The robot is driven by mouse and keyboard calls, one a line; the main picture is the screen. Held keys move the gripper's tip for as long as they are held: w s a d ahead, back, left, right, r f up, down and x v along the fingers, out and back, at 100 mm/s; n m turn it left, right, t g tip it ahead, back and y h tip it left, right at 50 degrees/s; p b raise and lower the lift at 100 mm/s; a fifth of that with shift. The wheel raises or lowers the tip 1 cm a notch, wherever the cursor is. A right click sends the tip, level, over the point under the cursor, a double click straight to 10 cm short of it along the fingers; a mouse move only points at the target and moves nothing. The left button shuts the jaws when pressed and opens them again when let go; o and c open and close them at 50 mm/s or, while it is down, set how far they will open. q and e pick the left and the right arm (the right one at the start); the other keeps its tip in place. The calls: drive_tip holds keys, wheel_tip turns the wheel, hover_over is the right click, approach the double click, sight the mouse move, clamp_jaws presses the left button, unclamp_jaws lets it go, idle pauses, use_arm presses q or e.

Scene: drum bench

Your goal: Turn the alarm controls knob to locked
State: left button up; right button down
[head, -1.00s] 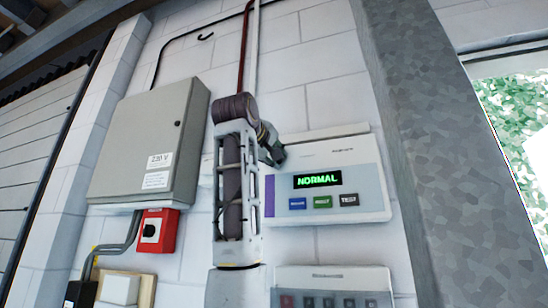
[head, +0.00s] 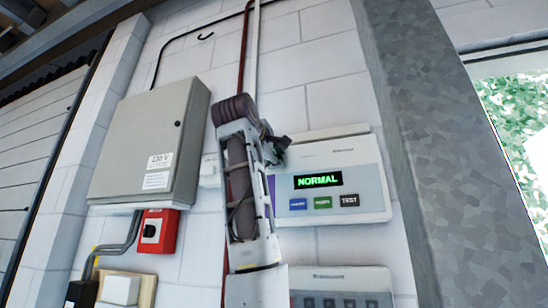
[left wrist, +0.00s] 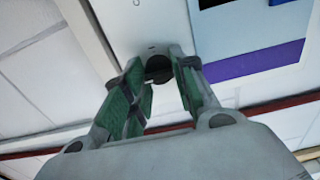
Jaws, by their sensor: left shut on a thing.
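The alarm controls panel (head: 352,158) is a pale wall box in the head view, with a green NORMAL display (head: 318,180). A dark round knob (left wrist: 158,68) shows in the left wrist view on the panel's pale face, close to a purple stripe. My left gripper (left wrist: 160,62) has its green-padded fingers on either side of the knob, shut on it. In the head view the left gripper (head: 276,148) is at the panel's left part, and my arm hides the knob there. The knob's pointer and marks cannot be made out. My right gripper is not in view.
Blue, green and black buttons (head: 323,202) sit under the display. A second keypad box (head: 345,280) is below. A grey 230 V cabinet (head: 150,140) and a red switch box (head: 159,232) are to the left. A grey steel column (head: 440,150) stands close on the right.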

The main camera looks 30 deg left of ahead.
use_arm(q)
drive_tip(key=shift+f, duration=0.1)
drive_tip(key=o, duration=1)
drive_tip(key=v, duration=1.2)
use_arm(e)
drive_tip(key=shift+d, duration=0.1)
use_arm(q)
drive_tip(key=shift+a, duration=0.1)
